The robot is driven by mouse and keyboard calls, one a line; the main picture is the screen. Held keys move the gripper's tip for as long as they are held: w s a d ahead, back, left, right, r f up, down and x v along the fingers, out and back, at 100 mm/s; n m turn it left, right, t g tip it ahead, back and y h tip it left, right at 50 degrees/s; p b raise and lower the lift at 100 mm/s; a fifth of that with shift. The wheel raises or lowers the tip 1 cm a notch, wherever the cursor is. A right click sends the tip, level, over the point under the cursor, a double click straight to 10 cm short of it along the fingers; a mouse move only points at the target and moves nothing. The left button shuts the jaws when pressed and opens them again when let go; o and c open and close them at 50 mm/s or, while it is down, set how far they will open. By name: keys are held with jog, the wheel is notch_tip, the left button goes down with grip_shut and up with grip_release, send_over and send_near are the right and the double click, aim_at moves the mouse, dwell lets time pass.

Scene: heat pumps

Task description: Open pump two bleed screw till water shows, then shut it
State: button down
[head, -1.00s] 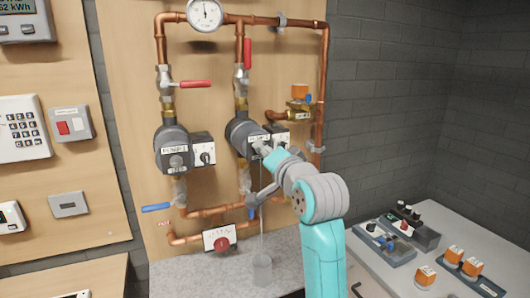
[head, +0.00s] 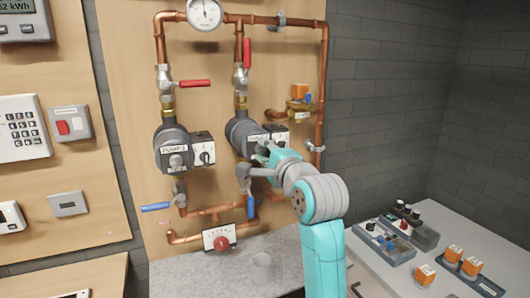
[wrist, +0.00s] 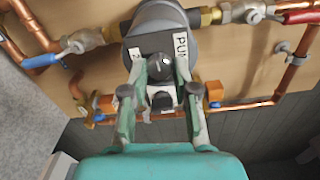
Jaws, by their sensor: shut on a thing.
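Pump two (head: 238,129) is the right one of two dark round pumps on the wooden board in the head view. In the wrist view its dark body (wrist: 165,18) fills the top middle, with part of its PUMP label showing. My gripper (head: 266,151) is at the pump's front face. In the wrist view my gripper (wrist: 161,66) has its two fingers shut on the bleed screw (wrist: 164,62) at the face's centre. The fingers hide most of the screw in the head view. No water stream shows now.
Pump one (head: 172,148) is to the left. Copper pipes (head: 322,75), red-handled valves (head: 195,83) and a blue lever (head: 156,207) surround the pumps. A gauge (head: 204,12) sits above. Trays with small parts (head: 385,243) lie on the right bench.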

jog(key=shift+f+m, duration=0.1)
jog(key=shift+m, duration=0.3)
jog(key=c, duration=0.9)
grip_release()
jog(key=v, duration=1.2)
